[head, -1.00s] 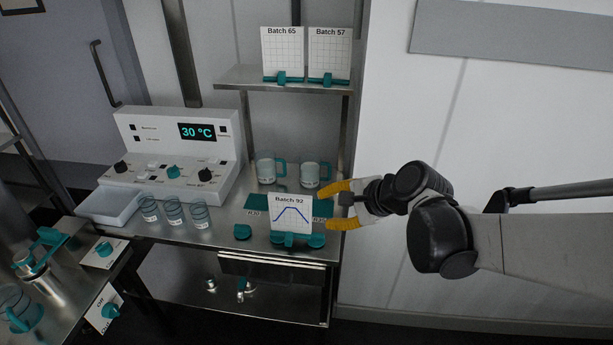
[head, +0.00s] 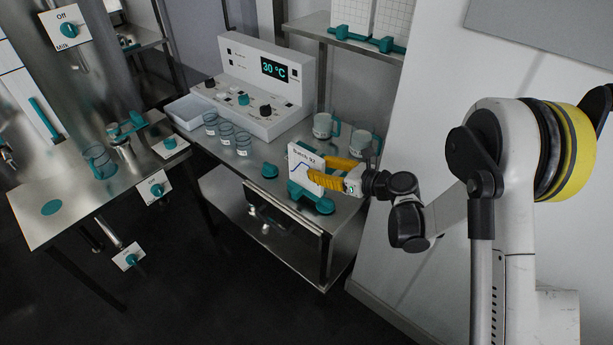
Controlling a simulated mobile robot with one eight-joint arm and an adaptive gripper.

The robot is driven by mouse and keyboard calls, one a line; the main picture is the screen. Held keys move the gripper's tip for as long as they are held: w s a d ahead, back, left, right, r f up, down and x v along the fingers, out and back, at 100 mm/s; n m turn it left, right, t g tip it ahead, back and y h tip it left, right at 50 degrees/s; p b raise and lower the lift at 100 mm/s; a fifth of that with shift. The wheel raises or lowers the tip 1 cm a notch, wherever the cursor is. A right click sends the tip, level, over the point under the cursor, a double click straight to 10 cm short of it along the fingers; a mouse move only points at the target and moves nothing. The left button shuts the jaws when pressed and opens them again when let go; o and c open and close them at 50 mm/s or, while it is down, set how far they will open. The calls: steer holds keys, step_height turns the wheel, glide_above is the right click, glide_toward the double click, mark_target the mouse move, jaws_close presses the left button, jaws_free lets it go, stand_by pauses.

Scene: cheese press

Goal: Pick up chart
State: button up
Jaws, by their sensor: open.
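The chart is a white card (head: 300,163) marked "Batch 92" with a blue curve. It stands upright in a teal holder (head: 300,191) near the front edge of the steel bench. My gripper (head: 322,172) is at the chart's right side, its yellow fingers pointing left. One finger passes in front of the chart's right part and the other shows behind its upper right edge. The fingers look apart, around the card's edge. Whether they touch the card cannot be told.
A white control box (head: 258,88) reading 30 °C stands at the back of the bench. Several glass beakers (head: 227,132) stand left of the chart, and two mugs (head: 324,126) behind it. A shelf (head: 340,39) with two other charts is above. A teal knob (head: 269,171) sits beside the chart.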

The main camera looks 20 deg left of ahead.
mark_target(306, 162)
steer(key=b+x, duration=0.1)
steer(key=x, duration=0.2)
steer(key=w+b+x, duration=0.1)
steer(key=x, duration=0.1)
steer(key=shift+w+a+f, duration=0.1)
steer(key=shift+a+f, duration=0.05)
steer(key=shift+f, duration=0.1)
steer(key=shift+w+a+b, duration=0.1)
steer(key=shift+a+b, duration=0.2)
steer(key=shift+a, duration=0.1)
steer(key=shift+c, duration=0.2)
steer(key=shift+d, duration=0.1)
jaws_close()
